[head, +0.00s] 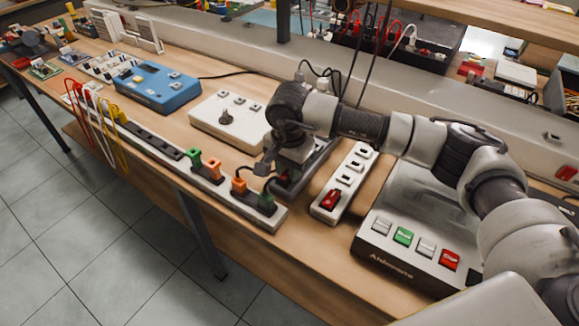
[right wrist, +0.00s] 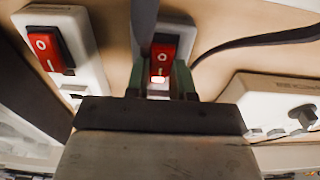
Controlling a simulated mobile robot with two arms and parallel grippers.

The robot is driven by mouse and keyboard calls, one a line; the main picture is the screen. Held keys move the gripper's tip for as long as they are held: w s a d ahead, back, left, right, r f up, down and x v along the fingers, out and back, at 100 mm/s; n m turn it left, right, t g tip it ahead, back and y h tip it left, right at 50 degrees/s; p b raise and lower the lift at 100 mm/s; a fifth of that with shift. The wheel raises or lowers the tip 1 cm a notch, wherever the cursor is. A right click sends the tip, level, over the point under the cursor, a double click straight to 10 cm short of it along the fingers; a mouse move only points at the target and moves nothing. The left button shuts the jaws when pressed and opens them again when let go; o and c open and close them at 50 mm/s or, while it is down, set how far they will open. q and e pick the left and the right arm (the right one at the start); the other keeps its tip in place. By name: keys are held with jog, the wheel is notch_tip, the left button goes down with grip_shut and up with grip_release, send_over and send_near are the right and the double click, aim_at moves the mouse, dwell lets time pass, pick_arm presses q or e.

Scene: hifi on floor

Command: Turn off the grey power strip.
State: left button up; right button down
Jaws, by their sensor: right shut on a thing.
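The grey power strip (head: 322,153) lies on the bench, partly hidden under my right arm in the head view. Its red rocker switch (right wrist: 163,55) shows in the right wrist view, with its lower part lit near the I mark. My right gripper (head: 268,170) points down at the strip's near end, and its fingers stand around the switch. It is shut on the strip there; the exact contact is partly hidden. My left gripper is not in view.
A white power strip (head: 350,172) with a red switch lies just right. A long strip (head: 150,142) with orange and green plugs runs along the front edge. A white box with a knob (head: 229,119) and a blue box (head: 157,87) stand left. A button console (head: 405,245) stands right.

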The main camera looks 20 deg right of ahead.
jog(key=h+b, duration=0.1)
jog(key=t+h+b, duration=0.1)
jog(key=b, duration=0.1)
jog(key=shift+s+a+f+t, duration=0.15)
jog(key=shift+a+t, duration=0.1)
jog(key=shift+t, duration=0.05)
jog(key=shift+s+r+t+h+b, duration=0.1)
jog(key=shift+r+t+h+b, duration=0.25)
jog(key=shift+h+b, duration=0.25)
jog(key=c, duration=1)
grip_release()
jog(key=shift+o, duration=0.2)
jog(key=v, duration=1)
jog(key=shift+r, duration=0.35)
jog(key=shift+s+a, duration=0.1)
